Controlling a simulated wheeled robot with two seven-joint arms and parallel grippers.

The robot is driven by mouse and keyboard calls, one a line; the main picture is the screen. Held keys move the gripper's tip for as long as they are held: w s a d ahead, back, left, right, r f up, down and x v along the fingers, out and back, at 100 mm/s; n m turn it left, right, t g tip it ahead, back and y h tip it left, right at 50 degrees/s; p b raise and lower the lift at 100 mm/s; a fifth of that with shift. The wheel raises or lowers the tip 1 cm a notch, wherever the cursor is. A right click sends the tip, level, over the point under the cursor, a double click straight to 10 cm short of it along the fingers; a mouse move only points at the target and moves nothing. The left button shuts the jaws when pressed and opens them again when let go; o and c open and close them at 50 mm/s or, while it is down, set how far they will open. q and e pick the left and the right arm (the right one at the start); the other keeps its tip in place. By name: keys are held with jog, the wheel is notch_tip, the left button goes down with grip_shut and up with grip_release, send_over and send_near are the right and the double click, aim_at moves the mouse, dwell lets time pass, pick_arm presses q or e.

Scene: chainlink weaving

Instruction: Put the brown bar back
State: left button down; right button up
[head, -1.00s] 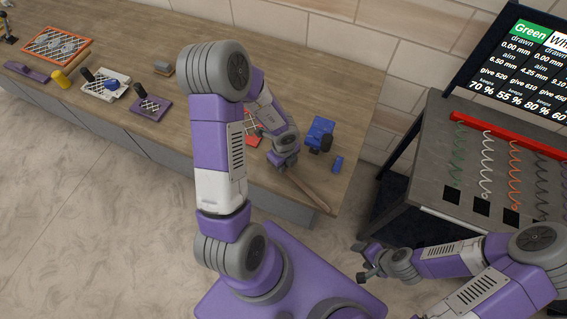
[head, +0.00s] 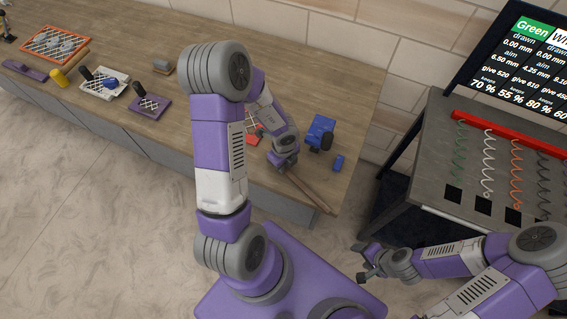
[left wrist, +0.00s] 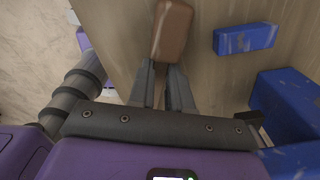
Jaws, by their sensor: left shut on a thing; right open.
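The brown bar (head: 308,190) is long and thin. In the head view it runs from under my left gripper (head: 287,167) toward the counter's front right corner. In the left wrist view the brown bar (left wrist: 172,32) shows end-on between the fingers of my left gripper (left wrist: 166,75), which are shut on it. I cannot tell whether the bar touches the counter. My right gripper (head: 368,261) is open and empty, off the counter in front of the dark stand.
A blue block (head: 320,131) with a dark piece and a small blue block (head: 338,162) lie right of my left gripper. A red piece (head: 252,137) lies partly hidden behind my arm. Trays and mesh panels are further left. A dark stand (head: 425,190) with coiled springs is at right.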

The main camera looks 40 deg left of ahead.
pick_arm(q)
jog(key=c, duration=1)
grip_release()
notch_tip(320, 180, up, 8)
jog(key=p, duration=0.3)
jog(key=shift+f, duration=0.25)
